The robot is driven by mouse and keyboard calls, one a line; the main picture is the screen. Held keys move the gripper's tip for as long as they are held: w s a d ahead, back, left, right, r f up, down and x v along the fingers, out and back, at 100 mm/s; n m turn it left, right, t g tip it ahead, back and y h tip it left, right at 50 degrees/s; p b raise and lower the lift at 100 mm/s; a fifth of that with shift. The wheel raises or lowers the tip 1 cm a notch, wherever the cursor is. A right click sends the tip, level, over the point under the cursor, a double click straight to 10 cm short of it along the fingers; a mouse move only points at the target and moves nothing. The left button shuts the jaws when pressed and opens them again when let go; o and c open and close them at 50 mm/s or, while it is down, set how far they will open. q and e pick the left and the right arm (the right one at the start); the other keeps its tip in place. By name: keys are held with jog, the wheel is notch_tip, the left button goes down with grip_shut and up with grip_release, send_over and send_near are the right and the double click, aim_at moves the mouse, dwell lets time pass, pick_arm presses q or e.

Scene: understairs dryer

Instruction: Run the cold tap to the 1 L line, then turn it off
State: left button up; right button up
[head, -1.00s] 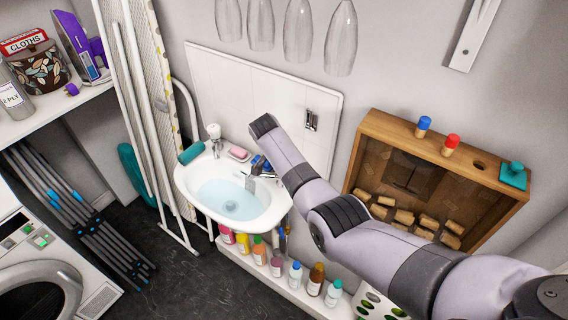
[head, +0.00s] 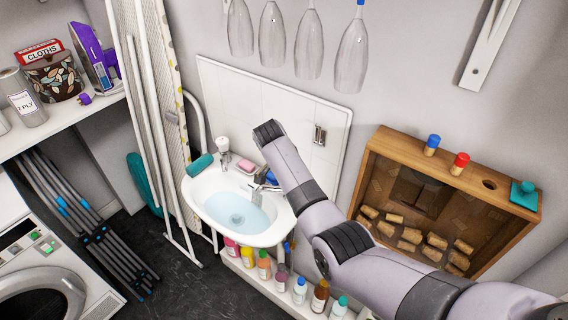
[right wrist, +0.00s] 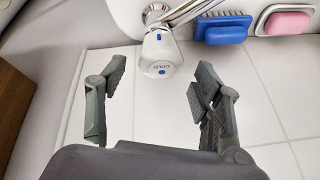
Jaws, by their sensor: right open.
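My right gripper (right wrist: 161,72) is open, with one finger on each side of the knob in the picture. No contact shows, and depth is hard to tell. In the head view my right arm hides the gripper and the knob. The white basin (head: 196,213) holds pale blue water (head: 240,212). A chrome spout (head: 257,191) shows over its back edge. No running stream or 1 L line can be made out. My left gripper is out of view.
A blue brush (right wrist: 222,30) and pink soap (right wrist: 289,20) lie beside the cold tap. Another white tap knob (head: 222,144) and a teal roll (head: 200,165) are at the basin's left. Bottles (head: 300,291) stand below. A wooden box (head: 440,200) hangs at right.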

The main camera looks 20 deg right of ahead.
jog(key=v, duration=0.8)
dwell(1.4)
